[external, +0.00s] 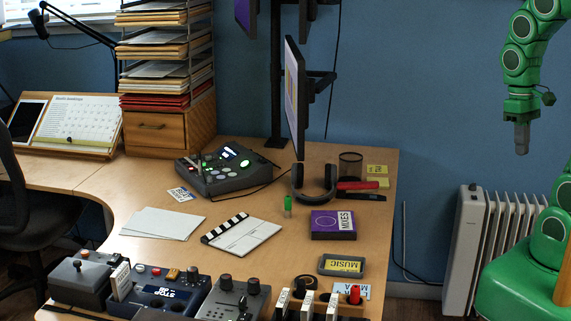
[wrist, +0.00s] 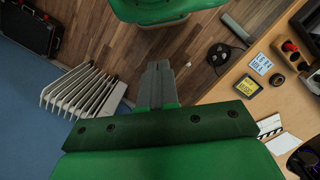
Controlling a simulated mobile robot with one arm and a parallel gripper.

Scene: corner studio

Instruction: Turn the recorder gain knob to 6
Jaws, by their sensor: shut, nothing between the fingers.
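The recorder is hard to single out. A dark device with a small lit screen and several pads and buttons (external: 226,171) stands at the back of the desk. Several dark boxes with knobs stand along the front edge, including a grey one with red-topped knobs (external: 235,300) and one with a small display (external: 160,295). I cannot tell which knob is the gain knob, and no number can be read. My gripper (external: 522,152) hangs high at the right, away from the desk, pointing down. It is shut and empty. In the wrist view its fingers (wrist: 158,75) are together above the floor.
A white radiator (external: 505,235) stands right of the desk. Headphones (external: 314,184), a purple box (external: 332,224), a clapperboard (external: 241,236) and paper sheets (external: 160,223) lie on the desk (external: 130,190). A monitor (external: 295,98) rises at the back. The air around my gripper is free.

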